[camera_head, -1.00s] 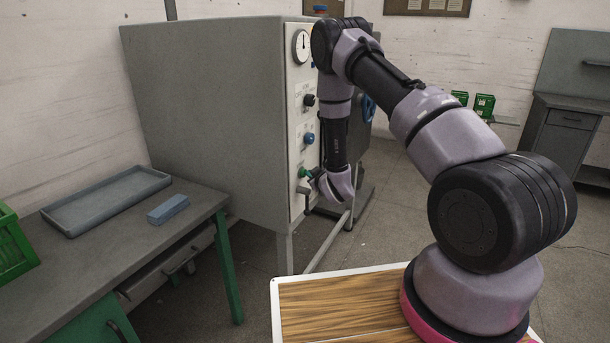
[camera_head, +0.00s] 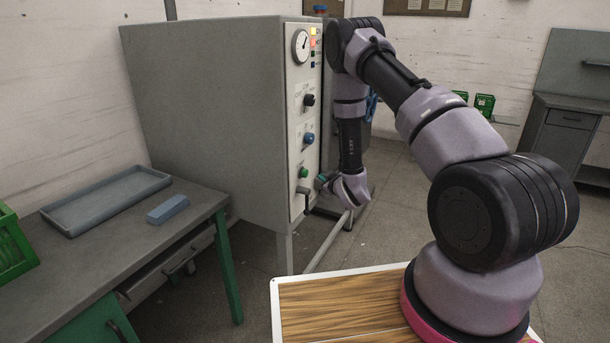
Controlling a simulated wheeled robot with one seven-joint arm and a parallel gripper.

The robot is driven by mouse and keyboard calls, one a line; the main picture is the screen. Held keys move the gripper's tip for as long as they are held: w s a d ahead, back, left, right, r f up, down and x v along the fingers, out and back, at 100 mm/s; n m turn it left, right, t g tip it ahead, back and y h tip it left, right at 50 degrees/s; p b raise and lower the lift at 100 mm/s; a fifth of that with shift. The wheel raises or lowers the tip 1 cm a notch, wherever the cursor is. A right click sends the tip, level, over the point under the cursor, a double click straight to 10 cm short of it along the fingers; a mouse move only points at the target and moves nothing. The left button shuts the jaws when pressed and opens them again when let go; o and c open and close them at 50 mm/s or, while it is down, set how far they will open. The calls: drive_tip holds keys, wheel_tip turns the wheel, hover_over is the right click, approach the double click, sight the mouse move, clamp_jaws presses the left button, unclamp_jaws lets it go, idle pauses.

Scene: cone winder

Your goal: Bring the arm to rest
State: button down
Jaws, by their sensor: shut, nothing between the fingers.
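My arm reaches from the base at the right, up and over, then down in front of the control panel (camera_head: 298,130) of a grey machine cabinet (camera_head: 210,110). My gripper (camera_head: 321,183) is at the lower end of the arm, turned left toward the panel. It is shut and looks empty. It is small in view and sits just right of a green button (camera_head: 304,172) and a grey lever (camera_head: 304,191), apparently clear of both.
The panel also has a dial gauge (camera_head: 301,46), a black knob (camera_head: 309,100) and a blue knob (camera_head: 309,138). A grey table (camera_head: 130,250) at left bears a tray (camera_head: 75,222) and a blue block (camera_head: 168,209). Open floor lies right of the cabinet.

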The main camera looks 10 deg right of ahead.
drive_tip(key=shift+r, duration=0.1)
drive_tip(key=d+r+m+g+h, duration=0.1)
drive_tip(key=d+r+m, duration=0.2)
drive_tip(key=r, duration=0.8)
drive_tip(key=d+r+m+g+h, duration=0.1)
drive_tip(key=d+r+m+h, duration=0.15)
drive_tip(key=r, duration=0.75)
drive_tip(key=s+r+m+g, duration=0.1)
drive_tip(key=s+r+m, duration=0.2)
drive_tip(key=s+r, duration=0.5)
drive_tip(key=s+r+m+g+y, duration=0.1)
drive_tip(key=s+r, duration=0.3)
drive_tip(key=s, duration=0.6)
drive_tip(key=s+r+m+g, duration=0.1)
drive_tip(key=s+r, duration=0.4)
drive_tip(key=s, duration=0.5)
drive_tip(key=s+a+r+m+g+y, duration=0.1)
drive_tip(key=s+r, duration=0.3)
drive_tip(key=s, duration=0.6)
drive_tip(key=shift+r+g+y, duration=0.35)
drive_tip(key=shift+g, duration=0.25)
